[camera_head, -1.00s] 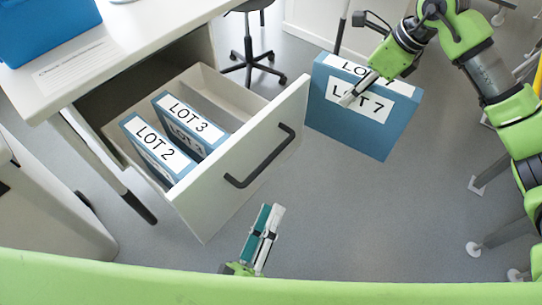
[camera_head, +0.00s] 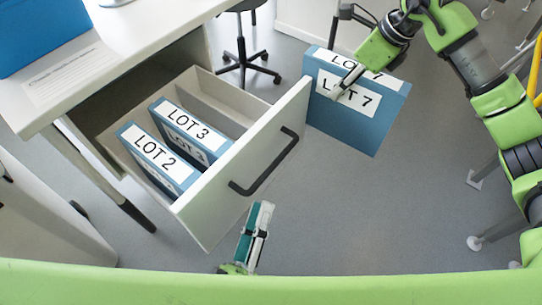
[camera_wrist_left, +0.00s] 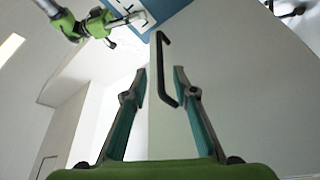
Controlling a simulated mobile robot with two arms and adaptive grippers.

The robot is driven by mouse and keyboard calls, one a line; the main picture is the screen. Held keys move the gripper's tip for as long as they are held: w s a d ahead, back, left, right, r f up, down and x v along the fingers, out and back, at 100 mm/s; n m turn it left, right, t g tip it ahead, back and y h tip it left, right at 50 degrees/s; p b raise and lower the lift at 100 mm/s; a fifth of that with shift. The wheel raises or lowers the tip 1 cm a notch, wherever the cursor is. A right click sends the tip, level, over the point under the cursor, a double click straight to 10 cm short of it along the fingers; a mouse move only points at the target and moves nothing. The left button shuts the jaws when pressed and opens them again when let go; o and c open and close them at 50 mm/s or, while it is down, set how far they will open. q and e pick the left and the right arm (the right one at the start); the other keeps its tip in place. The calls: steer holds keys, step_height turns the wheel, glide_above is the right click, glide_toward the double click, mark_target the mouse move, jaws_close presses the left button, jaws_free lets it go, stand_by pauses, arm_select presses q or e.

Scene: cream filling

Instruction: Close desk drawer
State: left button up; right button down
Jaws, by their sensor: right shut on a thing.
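The desk drawer (camera_head: 215,215) is pulled open, with a dark bar handle (camera_head: 264,162) on its pale front. My left gripper (camera_head: 262,208) is below the handle in the head view, apart from it and empty. In the left wrist view its two fingers (camera_wrist_left: 160,78) are spread, and the handle (camera_wrist_left: 163,65) shows beyond and between the fingertips. My right gripper (camera_head: 346,84) is shut on the top edge of a blue LOT 7 binder (camera_head: 350,125), held beside the right end of the drawer front. The binder also shows in the left wrist view (camera_wrist_left: 160,10).
Blue LOT 2 (camera_head: 150,163) and LOT 3 (camera_head: 190,135) binders stand inside the drawer. The white desk top (camera_head: 110,75) above holds a blue box (camera_head: 40,35). A stool (camera_head: 245,60) stands behind.

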mark_target(276, 160)
arm_select(q)
steer(key=x, duration=1.2)
steer(key=shift+b, duration=0.3)
jaws_close()
